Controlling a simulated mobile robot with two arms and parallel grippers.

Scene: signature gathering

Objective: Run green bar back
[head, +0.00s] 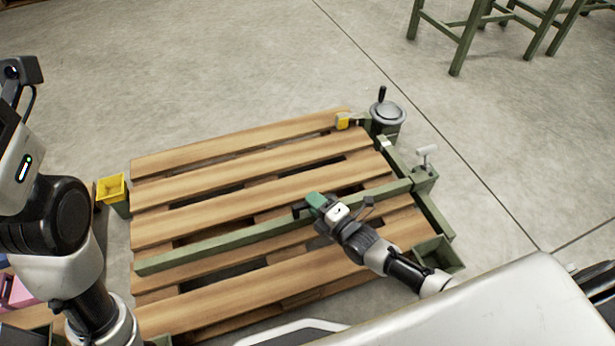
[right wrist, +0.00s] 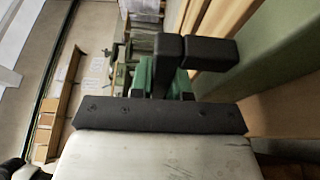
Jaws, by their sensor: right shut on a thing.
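A long green bar (head: 225,243) lies across the wooden pallet frame, from its left side to the green rail at the right. A darker green block (head: 316,199) sits on or against the bar near its middle. My right gripper (head: 308,207) is shut on this block. In the right wrist view the dark fingers (right wrist: 183,52) close on the green block (right wrist: 143,75), which they partly hide. The bar also shows large at the right there (right wrist: 275,65). My left arm is at the left edge of the head view, but its gripper does not show.
A slatted wooden pallet (head: 160,195) lies under the bar. A yellow box (head: 111,188) stands at its left. A crank wheel (head: 386,113), a white-handled clamp (head: 427,155) and a green tray (head: 437,254) line the right side. Green trestles (head: 465,40) stand farther back on open floor.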

